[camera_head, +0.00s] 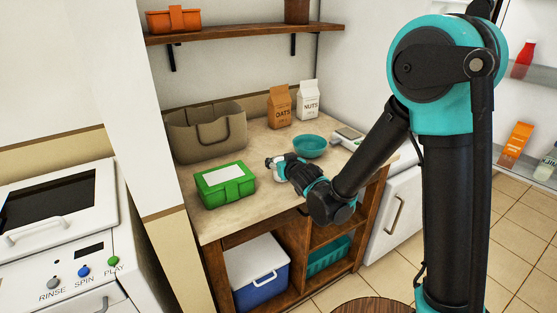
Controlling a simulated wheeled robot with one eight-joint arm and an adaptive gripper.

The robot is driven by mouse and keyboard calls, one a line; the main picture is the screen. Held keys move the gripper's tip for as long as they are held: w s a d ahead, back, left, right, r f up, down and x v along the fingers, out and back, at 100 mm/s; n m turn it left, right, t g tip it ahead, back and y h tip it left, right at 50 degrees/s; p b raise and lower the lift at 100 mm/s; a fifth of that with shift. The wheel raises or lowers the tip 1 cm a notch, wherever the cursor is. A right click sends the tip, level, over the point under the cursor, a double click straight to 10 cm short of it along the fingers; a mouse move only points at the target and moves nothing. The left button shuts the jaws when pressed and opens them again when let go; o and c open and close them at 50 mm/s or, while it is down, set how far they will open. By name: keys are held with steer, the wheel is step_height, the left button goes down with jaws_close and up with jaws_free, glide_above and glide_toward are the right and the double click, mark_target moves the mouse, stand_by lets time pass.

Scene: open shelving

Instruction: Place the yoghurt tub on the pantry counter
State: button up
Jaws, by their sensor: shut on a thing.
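My gripper (283,166) is over the pantry counter (262,214), between the green box and the teal bowl. It is shut on a small pale thing at its tip, which I take to be the yoghurt tub (271,161). The fingers and wrist cover most of it, and its label does not show. I cannot tell whether its base touches the counter. The counter is a beige top on a brown wooden frame.
A green box (225,186) sits left of my gripper, a taupe basket (206,134) behind it. A teal bowl (309,146), oats bag (280,106), nuts bag (308,100) and grey scale-like device (348,137) stand behind and right. The front counter strip is clear.

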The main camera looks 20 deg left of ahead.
steer(key=o, duration=1.4)
steer(key=shift+f, duration=0.1)
steer(key=v, duration=1.2)
steer(key=w+d+f+m+g+h, duration=0.1)
steer(key=d+f+m+h, duration=0.2)
steer(key=d, duration=1)
steer(key=w+d+f+m+g+h, duration=0.1)
steer(key=d+f+m+h, duration=0.3)
steer(key=d, duration=0.9)
steer(key=s+d+f+g, duration=0.1)
steer(key=s+d, duration=0.3)
steer(key=s+d+f+g+h, duration=0.1)
steer(key=s+d+f+g, duration=0.1)
steer(key=s+d, duration=0.2)
steer(key=s+d+f+g+h, duration=0.1)
steer(key=s+d+f+g, duration=0.1)
steer(key=s+d, duration=0.3)
steer(key=shift+f+m, duration=0.1)
steer(key=shift+m, duration=0.2)
